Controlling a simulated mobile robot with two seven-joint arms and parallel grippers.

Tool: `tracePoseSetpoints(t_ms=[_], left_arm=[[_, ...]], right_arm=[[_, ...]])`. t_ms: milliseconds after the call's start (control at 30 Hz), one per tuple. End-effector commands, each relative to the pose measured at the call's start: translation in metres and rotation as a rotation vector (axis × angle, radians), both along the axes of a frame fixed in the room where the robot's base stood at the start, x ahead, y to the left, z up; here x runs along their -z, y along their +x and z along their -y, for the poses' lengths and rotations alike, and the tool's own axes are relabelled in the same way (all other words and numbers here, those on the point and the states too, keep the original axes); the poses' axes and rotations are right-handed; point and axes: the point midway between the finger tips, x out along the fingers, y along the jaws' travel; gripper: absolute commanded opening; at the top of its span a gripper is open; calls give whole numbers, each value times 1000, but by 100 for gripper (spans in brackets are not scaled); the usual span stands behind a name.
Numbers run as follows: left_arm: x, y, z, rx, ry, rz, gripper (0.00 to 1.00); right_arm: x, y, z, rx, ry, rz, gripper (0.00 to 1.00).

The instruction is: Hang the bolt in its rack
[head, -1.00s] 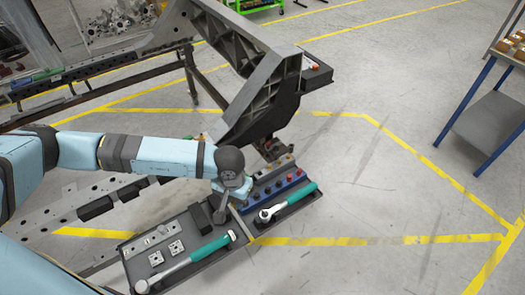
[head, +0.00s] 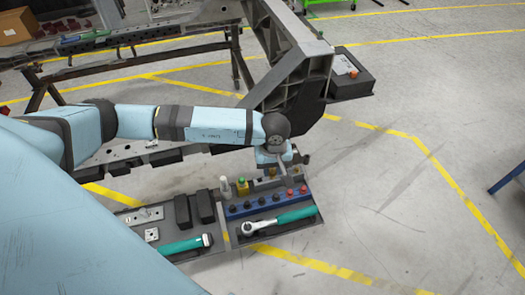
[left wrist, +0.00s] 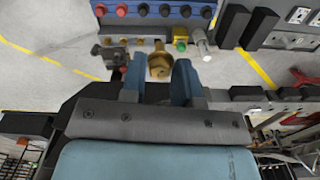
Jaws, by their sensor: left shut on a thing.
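My left gripper (left wrist: 160,82) has its two blue fingers closed around a brass-coloured bolt (left wrist: 160,66), whose round end faces the wrist camera. In the head view the left gripper (head: 277,160) is over the far side of the tool tray, and the held bolt is hard to make out there. A row of upright pieces stands along the tray's far edge: a silver one (left wrist: 200,46), a green and yellow one (left wrist: 180,38) and a small brass one (left wrist: 139,42). I cannot tell whether the held bolt touches the rack. My right gripper is out of view.
A blue block (head: 262,204) with dark and red knobs lies in front of that row. A teal-handled ratchet (head: 280,219) and another teal-handled tool (head: 182,246) lie in the tray. The big dark chassis beam (head: 300,78) rises just behind my gripper.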

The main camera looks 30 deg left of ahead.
Motion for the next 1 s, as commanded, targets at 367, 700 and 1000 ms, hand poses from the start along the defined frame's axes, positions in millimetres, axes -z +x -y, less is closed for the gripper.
tracePoseSetpoints(t_ms=[367, 700, 1000], left_arm=[[102, 70, -47, -1304, 5, -2, 0], [175, 93, -100, -2296, 9, 2, 0], [192, 94, -115, -2562, 9, 5, 0]], right_arm=[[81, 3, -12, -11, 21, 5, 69], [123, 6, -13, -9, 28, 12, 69], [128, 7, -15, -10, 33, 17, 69]])
